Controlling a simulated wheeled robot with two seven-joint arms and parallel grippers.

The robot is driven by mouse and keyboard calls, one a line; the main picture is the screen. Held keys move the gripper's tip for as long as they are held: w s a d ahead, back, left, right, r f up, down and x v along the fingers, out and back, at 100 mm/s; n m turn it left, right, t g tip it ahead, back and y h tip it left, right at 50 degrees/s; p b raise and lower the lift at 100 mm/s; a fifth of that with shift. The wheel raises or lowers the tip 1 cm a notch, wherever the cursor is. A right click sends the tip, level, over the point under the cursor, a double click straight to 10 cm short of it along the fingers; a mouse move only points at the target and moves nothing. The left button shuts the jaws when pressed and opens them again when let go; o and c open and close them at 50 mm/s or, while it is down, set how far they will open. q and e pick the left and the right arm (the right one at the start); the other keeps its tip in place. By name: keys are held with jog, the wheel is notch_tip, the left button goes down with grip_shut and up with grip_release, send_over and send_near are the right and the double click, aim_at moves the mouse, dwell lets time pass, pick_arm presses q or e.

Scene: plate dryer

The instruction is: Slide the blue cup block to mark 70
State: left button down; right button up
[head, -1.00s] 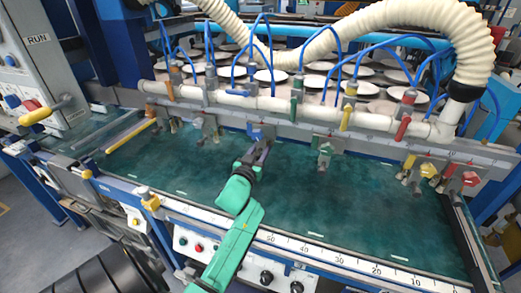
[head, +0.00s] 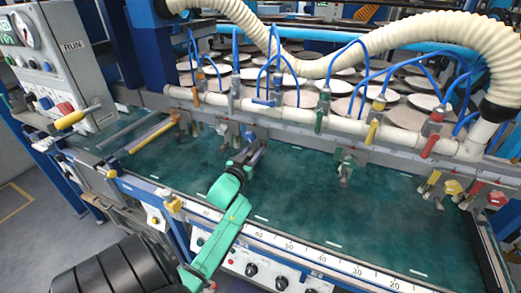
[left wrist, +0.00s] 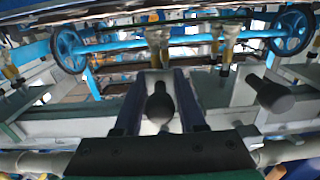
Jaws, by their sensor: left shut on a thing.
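My left gripper (head: 252,149) is shut on the blue cup block (head: 250,133) at the grey rail, far side of the green bed. The gripper and arm hide most of the block in the head view. In the left wrist view the jaws close around a dark round knob (left wrist: 158,105). The white scale strip (head: 322,258) runs along the bed's near edge, with numbers rising to the left. My forearm crosses the strip left of the 60, and I cannot read a 70 there. My right gripper is not in view.
A grey cup block (head: 222,135) hangs close to the left on the rail. A green block (head: 346,165) hangs farther right, with clear rail between. Yellow and red blocks (head: 453,188) are at the far right. The white pipe (head: 350,128) runs above the rail.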

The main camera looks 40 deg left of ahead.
pick_arm(q)
jog(key=c, duration=0.6)
grip_release()
jog(key=shift+a+f, duration=0.1)
jog(key=shift+a, duration=0.05)
jog(key=shift+c, duration=0.2)
jog(key=shift+s+d, duration=0.25)
jog(key=shift+s, duration=0.3)
jog(key=b+v, duration=0.2)
jog(key=v, duration=1.1)
jog(key=shift+s+d, duration=0.15)
jog(key=shift+s, duration=0.1)
